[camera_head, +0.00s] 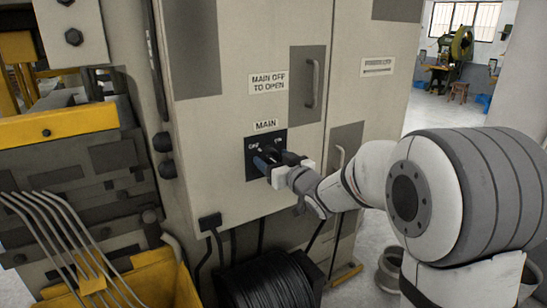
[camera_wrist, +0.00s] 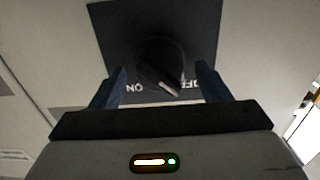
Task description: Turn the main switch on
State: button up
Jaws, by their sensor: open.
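The main switch is a black rotary knob (camera_wrist: 158,62) on a dark square plate (camera_head: 252,172), below a "MAIN" label (camera_head: 265,125) on the beige cabinet. In the wrist view the plate appears upside down, with ON at lower left and OFF at lower right. The knob's white pointer mark leans toward OFF. My gripper (camera_head: 268,160) is at the plate, its fingers partly covering the knob in the head view. In the wrist view my gripper (camera_wrist: 160,72) is open, with one blue finger on each side of the knob. I cannot tell whether either finger touches it.
The beige cabinet (camera_head: 225,120) fills the middle, with a door handle (camera_head: 314,84) and a "MAIN OFF TO OPEN" label (camera_head: 269,83) above the switch. A black coil (camera_head: 268,285) stands below. Yellow machinery (camera_head: 75,122) and bent rods (camera_head: 60,235) are at left.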

jog(key=shift+w+a, duration=0.15)
jog(key=shift+w, duration=0.05)
jog(key=c, duration=1)
jog(key=shift+o, duration=0.2)
